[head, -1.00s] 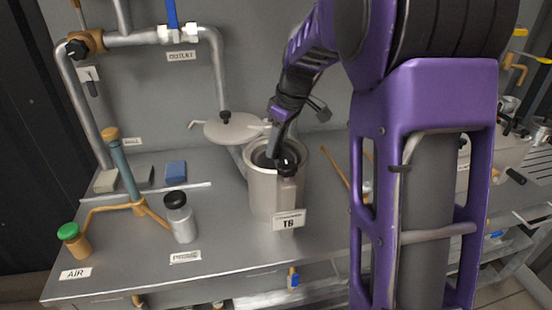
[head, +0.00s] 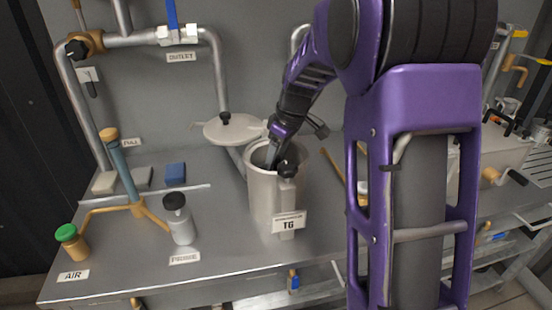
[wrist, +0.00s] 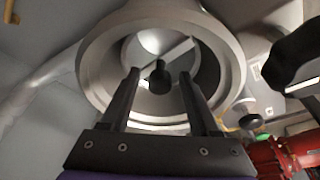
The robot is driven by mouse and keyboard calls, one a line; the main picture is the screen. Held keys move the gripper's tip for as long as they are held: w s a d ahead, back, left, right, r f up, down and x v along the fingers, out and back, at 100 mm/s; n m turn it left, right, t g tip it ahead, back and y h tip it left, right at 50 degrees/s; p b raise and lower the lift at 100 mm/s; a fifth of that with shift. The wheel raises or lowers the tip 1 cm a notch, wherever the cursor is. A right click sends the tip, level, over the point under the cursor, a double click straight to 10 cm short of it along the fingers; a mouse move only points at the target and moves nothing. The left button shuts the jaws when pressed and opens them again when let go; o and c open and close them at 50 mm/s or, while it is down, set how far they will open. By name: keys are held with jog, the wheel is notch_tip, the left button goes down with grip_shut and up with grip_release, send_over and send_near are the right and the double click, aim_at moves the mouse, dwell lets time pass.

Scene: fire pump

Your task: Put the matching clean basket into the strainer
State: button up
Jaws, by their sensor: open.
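The strainer (head: 262,205) is a grey, open-topped pot on the bench, with a TG label (head: 288,223) in front. Its round lid (head: 235,131) is off the mouth, behind and to the left. My gripper (wrist: 160,77) points down at the strainer mouth, its two dark fingers apart. In the wrist view a small dark knob (wrist: 159,70) shows between the fingertips, with a pale bar (wrist: 180,50) across the bore behind it. I cannot tell whether these belong to a basket or whether the fingers touch the knob. The lower inside of the strainer is hidden.
A grey bottle with a black cap (head: 180,218), a green-capped AIR fitting (head: 72,240) and a blue block (head: 175,173) stand left. The OUTLET pipe (head: 218,75) rises behind. A dark knob (head: 287,171) stands close at the strainer's front.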

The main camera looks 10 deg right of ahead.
jog(key=shift+r, duration=0.1)
jog(key=p+v, duration=0.2)
jog(key=v, duration=1)
